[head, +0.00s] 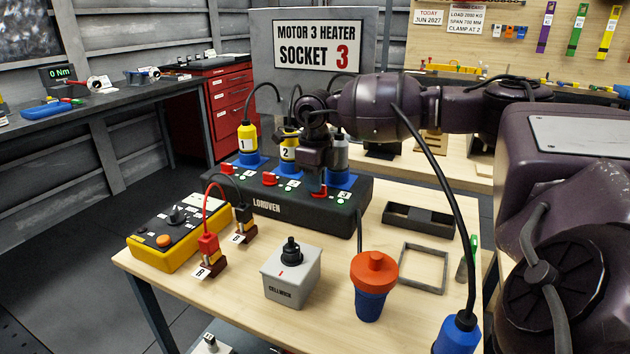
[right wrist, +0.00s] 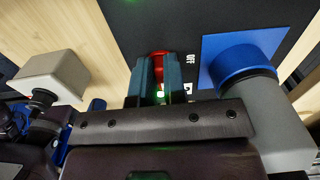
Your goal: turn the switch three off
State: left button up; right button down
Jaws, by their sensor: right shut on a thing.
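The black LORDVEN box (head: 268,205) stands on the wooden table with red switches and numbered sockets along its top. Switch one (head: 227,169) and switch two (head: 270,179) show as red knobs. My right gripper (head: 316,188) is over switch three at the right end and mostly hides it in the head view. In the right wrist view its two fingers (right wrist: 160,78) are shut on the red knob of switch three (right wrist: 159,57). A green glow shows between the fingers, and part of an OFF label is beside them. My left gripper is not in view.
A grey CELLWORK box (head: 290,277), an orange-topped blue connector (head: 374,285) and a yellow control box (head: 165,240) stand in front.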

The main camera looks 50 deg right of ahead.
jog(key=n, duration=0.4)
jog(key=shift+a, duration=0.2)
jog(key=n, duration=0.4)
jog(key=shift+s+a+n, duration=0.1)
jog(key=shift+s+n, duration=0.1)
jog(key=shift+n, duration=0.1)
jog(key=n, duration=0.4)
jog(key=shift+s+n, duration=0.2)
jog(key=shift+n, duration=0.1)
jog(key=shift+s+n+b, duration=0.2)
jog(key=shift+n+b, duration=0.15)
jog(key=shift+n, duration=1.95)
jog(key=c, duration=1.2)
grip_release()
